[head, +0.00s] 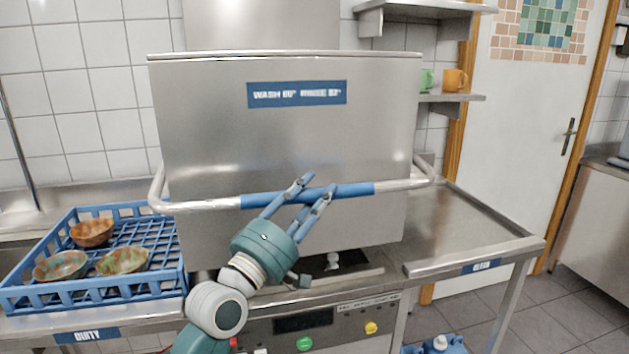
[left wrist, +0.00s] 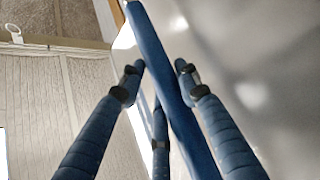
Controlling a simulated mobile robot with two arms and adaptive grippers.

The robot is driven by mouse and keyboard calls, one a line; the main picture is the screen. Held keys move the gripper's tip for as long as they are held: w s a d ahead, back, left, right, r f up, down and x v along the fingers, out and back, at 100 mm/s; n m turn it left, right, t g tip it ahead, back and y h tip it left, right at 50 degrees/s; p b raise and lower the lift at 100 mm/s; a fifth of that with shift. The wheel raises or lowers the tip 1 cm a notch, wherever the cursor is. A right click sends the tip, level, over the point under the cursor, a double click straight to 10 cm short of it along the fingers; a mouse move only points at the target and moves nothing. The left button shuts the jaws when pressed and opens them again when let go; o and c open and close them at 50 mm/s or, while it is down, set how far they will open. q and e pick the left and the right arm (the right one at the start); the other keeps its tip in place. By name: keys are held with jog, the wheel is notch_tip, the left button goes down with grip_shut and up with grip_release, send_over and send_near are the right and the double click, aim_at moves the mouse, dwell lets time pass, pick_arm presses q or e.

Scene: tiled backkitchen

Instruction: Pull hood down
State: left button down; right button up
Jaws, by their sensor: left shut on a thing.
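The steel dishwasher hood (head: 290,130) stands in the middle of the head view, with a blue sign on its front. A gap with a dark opening shows below its lower edge, above the machine's front panel. Its bar handle (head: 350,190) runs across the front and has blue grip sleeves. My left gripper (head: 308,190) is shut on the handle's blue middle part. In the left wrist view the blue bar (left wrist: 165,75) passes between the fingers (left wrist: 160,75). My right gripper is in neither view.
A blue rack (head: 95,290) with several bowls stands on the left counter marked DIRTY. A bare steel counter (head: 470,235) is at the right. A wall shelf (head: 455,97) holds a green and an orange mug. The control panel (head: 320,325) is below the hood.

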pick_arm(q)
jog(key=f, duration=0.2)
jog(key=f+b, duration=0.1)
jog(key=shift+w+a+f, duration=0.1)
jog(key=shift+w+a, duration=0.15)
jog(key=shift+w, duration=0.1)
jog(key=c, duration=1.6)
grip_release()
jog(key=o, duration=0.4)
jog(key=shift+d, duration=0.1)
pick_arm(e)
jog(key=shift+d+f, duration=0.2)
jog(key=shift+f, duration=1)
pick_arm(q)
jog(key=shift+f, duration=0.1)
jog(key=v, duration=1.2)
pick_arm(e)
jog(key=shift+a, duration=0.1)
